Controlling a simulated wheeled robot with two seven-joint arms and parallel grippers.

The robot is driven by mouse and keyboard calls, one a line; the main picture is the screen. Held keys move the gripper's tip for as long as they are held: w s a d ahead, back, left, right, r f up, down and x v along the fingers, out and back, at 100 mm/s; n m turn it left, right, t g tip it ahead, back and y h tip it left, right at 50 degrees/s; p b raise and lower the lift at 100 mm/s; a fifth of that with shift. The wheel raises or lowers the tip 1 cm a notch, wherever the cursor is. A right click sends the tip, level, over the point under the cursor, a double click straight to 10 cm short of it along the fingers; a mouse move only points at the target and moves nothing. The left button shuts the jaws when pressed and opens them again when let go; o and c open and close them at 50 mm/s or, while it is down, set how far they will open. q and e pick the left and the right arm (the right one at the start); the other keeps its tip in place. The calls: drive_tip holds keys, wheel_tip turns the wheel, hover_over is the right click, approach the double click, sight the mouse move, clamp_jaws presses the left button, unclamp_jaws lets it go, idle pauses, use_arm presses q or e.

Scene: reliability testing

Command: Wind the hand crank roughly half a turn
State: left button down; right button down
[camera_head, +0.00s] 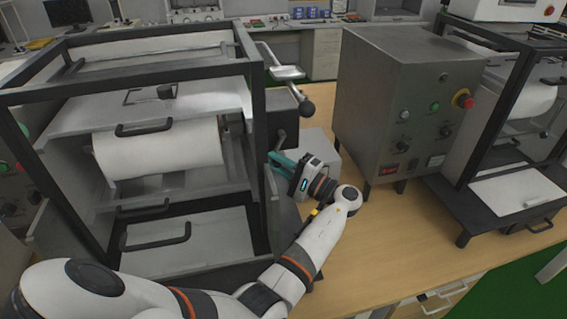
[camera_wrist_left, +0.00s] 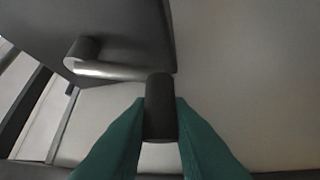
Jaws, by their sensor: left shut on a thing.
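The hand crank's dark cylindrical grip (camera_wrist_left: 159,88) stands between the green fingers of my left gripper (camera_wrist_left: 160,120) in the left wrist view. The fingers are closed on its two sides. A light metal arm (camera_wrist_left: 112,70) runs from a round hub at upper left towards the grip. In the head view my left gripper (camera_head: 279,160) reaches to the right side of the black-framed machine (camera_head: 258,75), below a dark bracket. The gripped part is mostly hidden there. My right gripper is not in view.
A grey control box (camera_head: 390,95) with buttons and a red stop knob stands to the right. Some wooden tabletop (camera_head: 375,245) is clear in front of it.

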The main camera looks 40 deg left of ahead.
use_arm(q)
drive_tip(key=shift+s+a+r, duration=0.1)
drive_tip(key=c, duration=1.3)
unclamp_jaws()
drive_tip(key=shift+a, duration=0.1)
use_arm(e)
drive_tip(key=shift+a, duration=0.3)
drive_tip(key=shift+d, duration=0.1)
use_arm(q)
drive_tip(key=shift+d+f, duration=0.2)
drive_tip(key=shift+d, duration=0.2)
drive_tip(key=d+b, duration=0.1)
drive_tip(key=d, duration=0.2)
drive_tip(key=d+f+b, duration=0.1)
drive_tip(key=d+b, duration=0.1)
drive_tip(key=d, duration=0.2)
drive_tip(key=d+f+b, duration=0.1)
drive_tip(key=d, duration=0.3)
drive_tip(key=shift+w+f+b, duration=0.1)
drive_tip(key=shift+w+b, duration=0.25)
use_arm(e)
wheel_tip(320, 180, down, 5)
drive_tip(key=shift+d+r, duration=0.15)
